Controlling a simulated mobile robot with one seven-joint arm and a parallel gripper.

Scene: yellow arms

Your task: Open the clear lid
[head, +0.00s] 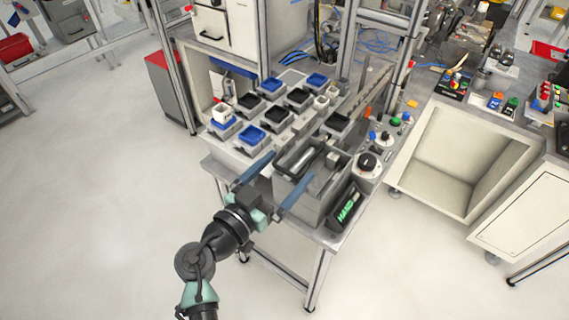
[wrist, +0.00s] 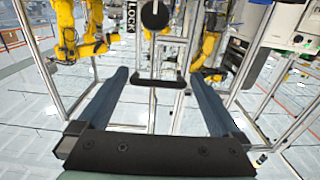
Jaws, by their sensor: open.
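My gripper (head: 292,166) is at the near side of the workbench, its two long blue fingers wide apart and pointing toward a grey box (head: 318,206). In the wrist view my gripper (wrist: 160,75) is open, with a black bar handle (wrist: 158,83) showing between the fingertips. The handle looks untouched; its distance from the fingers is hard to judge. A clear lid cannot be made out for certain; the handle may belong to it. A black round knob (wrist: 155,14) shows above the handle, beside a LOCK label.
Blue and black trays (head: 253,135) stand on the bench behind my gripper. A white dial with a black knob (head: 367,162) and a green HAND sign (head: 348,208) are to the right. An open beige cabinet (head: 440,175) stands further right. The floor at left is clear.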

